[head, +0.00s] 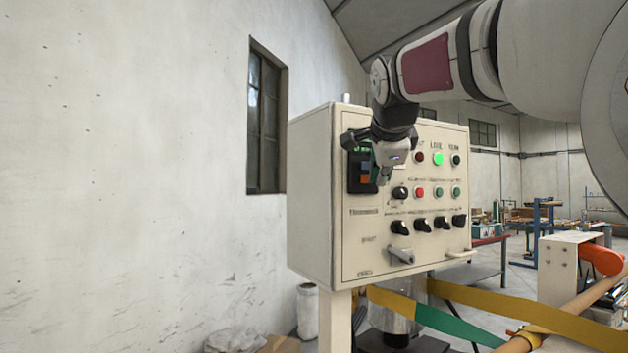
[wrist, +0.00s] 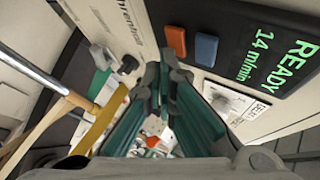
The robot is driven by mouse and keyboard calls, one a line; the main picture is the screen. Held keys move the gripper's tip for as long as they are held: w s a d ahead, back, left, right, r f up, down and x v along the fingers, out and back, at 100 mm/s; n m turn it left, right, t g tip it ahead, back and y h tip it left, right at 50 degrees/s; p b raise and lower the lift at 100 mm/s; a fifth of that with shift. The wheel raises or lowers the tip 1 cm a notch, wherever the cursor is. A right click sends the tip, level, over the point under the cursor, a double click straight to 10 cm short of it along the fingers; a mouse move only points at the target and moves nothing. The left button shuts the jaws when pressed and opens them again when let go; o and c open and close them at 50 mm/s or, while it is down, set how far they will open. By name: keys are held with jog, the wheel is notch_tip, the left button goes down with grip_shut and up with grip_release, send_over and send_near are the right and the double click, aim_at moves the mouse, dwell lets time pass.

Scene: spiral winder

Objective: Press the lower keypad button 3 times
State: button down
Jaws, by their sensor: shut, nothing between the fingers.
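The keypad (head: 354,184) is a dark panel on the cream control box, partly hidden behind my gripper in the head view. In the wrist view its green display reads READY 14 m/min, with a blue button (wrist: 206,48) beside it and an orange button (wrist: 176,40) farther from the display. By the text's direction, the orange button is the lower one. My gripper (wrist: 166,72) is shut and empty, its tips just beside the orange button in the picture. I cannot tell how far the tips are from the panel. In the head view, my gripper (head: 384,178) hangs before the keypad's right side.
The control box (head: 312,200) carries lamps, including a lit green lamp (head: 438,159), small buttons, and a row of black knobs (head: 422,225). A grey handle (head: 401,256) sticks out below. Yellow and green strips (head: 450,327) run past the box's foot. The left wall side is open.

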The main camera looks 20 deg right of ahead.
jog(key=shift+s, duration=0.35)
jog(key=s, duration=0.2)
jog(key=s+d+p, duration=0.1)
jog(key=s, duration=0.2)
dwell(0.4)
jog(key=shift+s+r+p, duration=0.1)
jog(key=shift+r+p, duration=0.05)
jog(key=shift+p, duration=0.3)
dwell(1.5)
jog(key=s+p, duration=0.1)
jog(key=p, duration=0.2)
jog(key=s+p, duration=0.2)
jog(key=p, duration=0.1)
jog(key=shift+s+d+p, duration=0.3)
jog(key=shift+d, duration=0.1)
jog(key=shift+w, duration=0.2)
